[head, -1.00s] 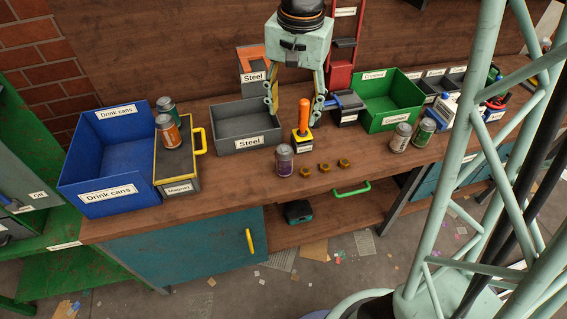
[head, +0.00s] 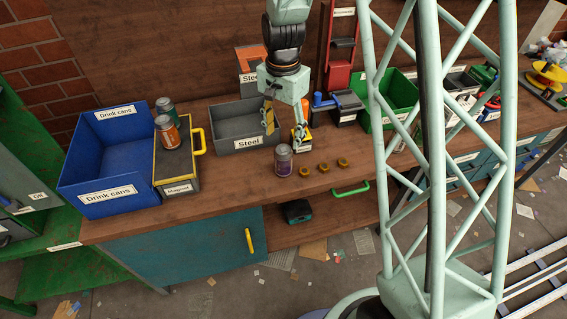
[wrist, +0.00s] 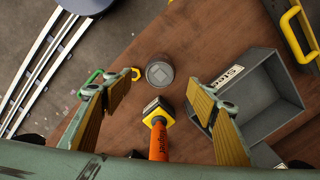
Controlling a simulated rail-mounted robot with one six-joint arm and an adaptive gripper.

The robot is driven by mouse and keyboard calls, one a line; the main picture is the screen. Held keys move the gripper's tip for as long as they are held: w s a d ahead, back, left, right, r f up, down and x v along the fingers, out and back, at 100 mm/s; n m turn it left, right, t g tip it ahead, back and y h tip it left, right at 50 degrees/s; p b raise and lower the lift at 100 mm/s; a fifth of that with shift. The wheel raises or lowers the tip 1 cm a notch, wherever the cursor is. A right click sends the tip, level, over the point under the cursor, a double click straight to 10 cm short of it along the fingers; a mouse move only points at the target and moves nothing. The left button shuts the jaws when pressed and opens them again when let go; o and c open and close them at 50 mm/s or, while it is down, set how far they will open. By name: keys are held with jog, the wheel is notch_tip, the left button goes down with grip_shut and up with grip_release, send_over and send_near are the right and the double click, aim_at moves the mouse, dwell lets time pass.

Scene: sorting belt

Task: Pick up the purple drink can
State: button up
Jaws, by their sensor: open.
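The purple drink can (head: 283,160) stands upright on the wooden bench, in front of the grey Steel bin. In the wrist view its round grey top (wrist: 159,72) shows ahead of the fingertips, between their lines. My gripper (head: 284,131) is open and empty, with its fingers pointing down just behind and above the can. In the wrist view my gripper (wrist: 158,98) has its two yellow-padded fingers wide apart. It does not touch the can as far as I can tell.
An orange-handled tool (wrist: 158,135) stands between my fingers. The grey Steel bin (head: 242,143) is close on the left. Brass nuts (head: 324,167) lie right of the can. The blue Drink cans bin (head: 118,192) and a Magnet box (head: 178,184) bearing two cans are further left.

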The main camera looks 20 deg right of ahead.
aim_at(283, 150)
jog(key=shift+w+f, duration=0.1)
jog(key=shift+f, duration=0.15)
jog(key=shift+f, duration=0.1)
jog(key=shift+f+b, duration=0.45)
jog(key=shift+f, duration=3.8)
jog(key=shift+f, duration=0.15)
jog(key=shift+f+b, duration=0.4)
jog(key=shift+f, duration=2)
jog(key=c, duration=0.8)
